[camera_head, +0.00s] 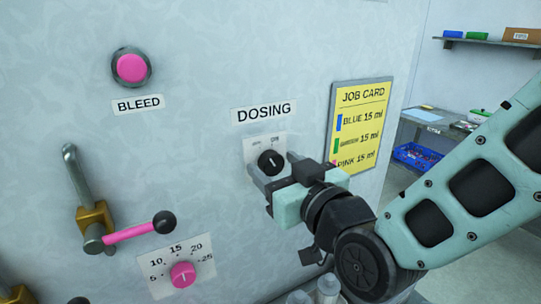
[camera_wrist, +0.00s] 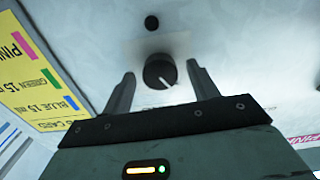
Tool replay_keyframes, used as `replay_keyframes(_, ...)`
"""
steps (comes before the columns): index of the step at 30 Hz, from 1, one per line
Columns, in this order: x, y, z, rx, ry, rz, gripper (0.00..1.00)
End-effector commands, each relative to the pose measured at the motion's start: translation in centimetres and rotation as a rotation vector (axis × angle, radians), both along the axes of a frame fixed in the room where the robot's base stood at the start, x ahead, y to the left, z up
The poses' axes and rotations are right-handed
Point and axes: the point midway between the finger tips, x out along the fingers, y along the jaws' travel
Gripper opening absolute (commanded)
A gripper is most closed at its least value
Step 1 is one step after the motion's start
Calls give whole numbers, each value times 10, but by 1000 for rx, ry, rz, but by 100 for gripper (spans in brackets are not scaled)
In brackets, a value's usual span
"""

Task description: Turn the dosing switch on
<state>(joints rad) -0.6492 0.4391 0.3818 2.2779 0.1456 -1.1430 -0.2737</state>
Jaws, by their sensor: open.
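The dosing switch (camera_head: 270,162) is a black round knob with a white pointer line on a pale plate, under the DOSING label (camera_head: 263,112) on the panel. The plate's two position marks are too small to read surely. My gripper (camera_head: 272,168) is at the switch with its fingers apart. In the wrist view the switch (camera_wrist: 160,71) shows between and just beyond the fingertips of my gripper (camera_wrist: 161,76). A gap shows on both sides of the knob, so neither finger visibly touches it. Its pointer line slants down and right in the wrist view.
On the panel are a pink BLEED button (camera_head: 131,67), a lever with a pink rod (camera_head: 138,231) and a pink dial (camera_head: 183,274) to the left. A yellow job card (camera_head: 359,122) hangs close right of my gripper. A workbench stands behind at right.

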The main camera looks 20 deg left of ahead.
Motion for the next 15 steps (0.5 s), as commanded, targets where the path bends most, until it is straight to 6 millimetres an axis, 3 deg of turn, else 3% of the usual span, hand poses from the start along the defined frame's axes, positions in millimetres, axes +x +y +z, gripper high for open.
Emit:
replay_keyframes(9, -1, 0, 0, 0, 0, 0, 59)
replay_keyframes(14, -1, 0, 0, 0, 0, 0, 15)
replay_keyframes(15, -1, 0, 0, 0, 0, 0, 15)
